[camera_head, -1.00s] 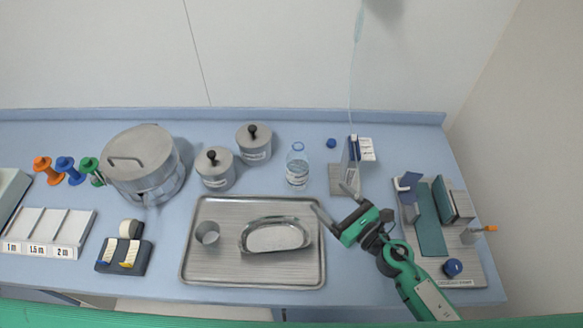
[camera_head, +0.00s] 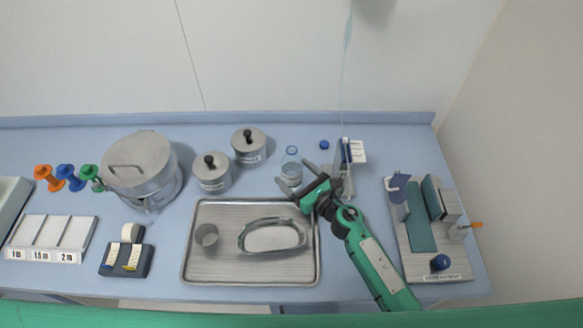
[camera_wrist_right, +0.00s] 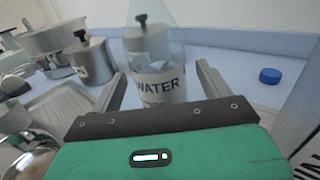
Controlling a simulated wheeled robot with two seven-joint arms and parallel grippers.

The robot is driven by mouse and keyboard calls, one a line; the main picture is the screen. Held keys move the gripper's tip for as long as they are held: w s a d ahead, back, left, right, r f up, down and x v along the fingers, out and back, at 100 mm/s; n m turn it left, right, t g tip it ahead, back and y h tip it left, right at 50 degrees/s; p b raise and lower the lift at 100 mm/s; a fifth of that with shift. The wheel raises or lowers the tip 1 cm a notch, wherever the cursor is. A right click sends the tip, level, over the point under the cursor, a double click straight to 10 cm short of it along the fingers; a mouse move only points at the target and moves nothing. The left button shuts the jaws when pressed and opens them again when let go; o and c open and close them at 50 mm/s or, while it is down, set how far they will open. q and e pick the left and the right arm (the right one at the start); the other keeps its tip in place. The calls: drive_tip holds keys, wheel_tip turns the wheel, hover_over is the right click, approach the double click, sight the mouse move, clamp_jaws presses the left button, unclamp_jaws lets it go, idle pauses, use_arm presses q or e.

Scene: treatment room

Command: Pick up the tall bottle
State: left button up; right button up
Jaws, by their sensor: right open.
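The tall bottle (camera_head: 291,168) is clear, stands upright at the back of the blue counter, and has its lower part partly covered by my right gripper in the head view. My left gripper is not in view.
A steel tray (camera_head: 205,273) with a cup and a kidney dish lies in front. Two lidded canisters (camera_head: 212,180) stand left of the bottle. A small stand (camera_head: 347,165) is close at its right. A blue cap (camera_head: 324,145) lies behind to the right.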

drive_tip(key=shift+w+a, duration=0.45)
drive_tip(key=shift+w, duration=0.05)
drive_tip(key=shift+c, duration=0.2)
drive_tip(key=c, duration=1.1)
drive_tip(key=shift+c, duration=0.3)
drive_tip(key=shift+r, duration=0.15)
